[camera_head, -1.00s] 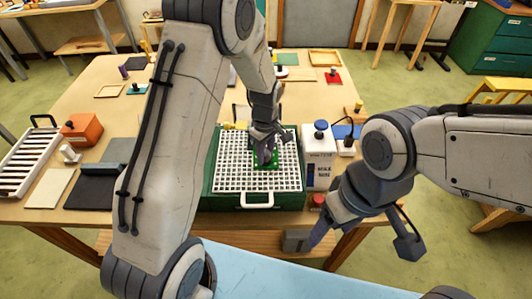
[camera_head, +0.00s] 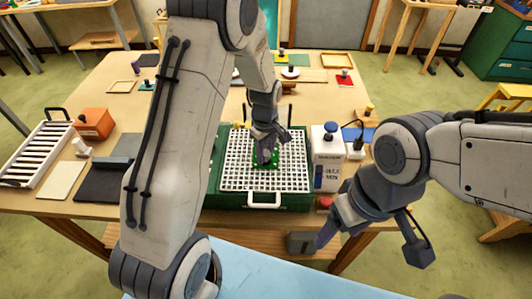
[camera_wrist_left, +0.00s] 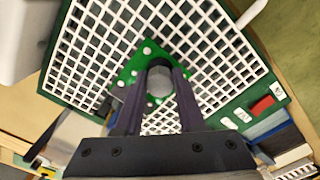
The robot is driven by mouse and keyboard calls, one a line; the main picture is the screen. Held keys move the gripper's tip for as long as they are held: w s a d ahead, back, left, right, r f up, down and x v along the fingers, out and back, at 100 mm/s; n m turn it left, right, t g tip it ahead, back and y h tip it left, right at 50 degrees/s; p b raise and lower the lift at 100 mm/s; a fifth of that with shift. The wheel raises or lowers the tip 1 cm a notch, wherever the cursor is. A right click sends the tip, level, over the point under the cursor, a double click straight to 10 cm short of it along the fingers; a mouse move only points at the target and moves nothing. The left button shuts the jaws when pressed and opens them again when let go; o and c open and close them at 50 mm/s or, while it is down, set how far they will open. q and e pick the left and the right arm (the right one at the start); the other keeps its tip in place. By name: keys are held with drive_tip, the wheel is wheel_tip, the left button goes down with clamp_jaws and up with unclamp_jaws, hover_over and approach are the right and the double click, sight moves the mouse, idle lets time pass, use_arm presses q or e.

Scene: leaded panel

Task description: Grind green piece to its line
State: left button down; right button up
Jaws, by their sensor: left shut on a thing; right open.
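The green piece (camera_wrist_left: 123,75), a flat plate with pale dots, lies over the white grid (camera_wrist_left: 95,50) of the green grinder box (camera_wrist_left: 255,48). My left gripper (camera_head: 266,154) points down over the middle of that grid (camera_head: 238,180). In the left wrist view its fingers (camera_wrist_left: 158,85) are shut on a grey round grip standing on the green piece. Whether the piece touches the grid, and where its line is, I cannot tell. My right gripper (camera_head: 370,240) is open and empty, in front of the table's right side.
A white box with a blue knob (camera_head: 328,158) stands right of the grinder, with a red button (camera_head: 323,203) in front. Dark pads (camera_head: 105,182), an orange block (camera_head: 93,123) and a slatted rack (camera_head: 38,153) lie left. A white handle (camera_head: 264,199) juts from the grinder's front.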

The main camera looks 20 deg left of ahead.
use_arm(q)
drive_tip(key=shift+w+a+r, duration=0.1)
drive_tip(key=shift+a, duration=0.05)
drive_tip(key=shift+s+a, duration=0.2)
drive_tip(key=shift+a, duration=0.4)
drive_tip(key=shift+s+d, duration=0.2)
drive_tip(key=shift+s, duration=0.45)
drive_tip(key=shift+s+d, duration=0.25)
drive_tip(key=shift+s, duration=0.45)
drive_tip(key=shift+s+d, duration=0.2)
drive_tip(key=shift+s, duration=0.45)
drive_tip(key=shift+c, duration=2.2)
unclamp_jaws()
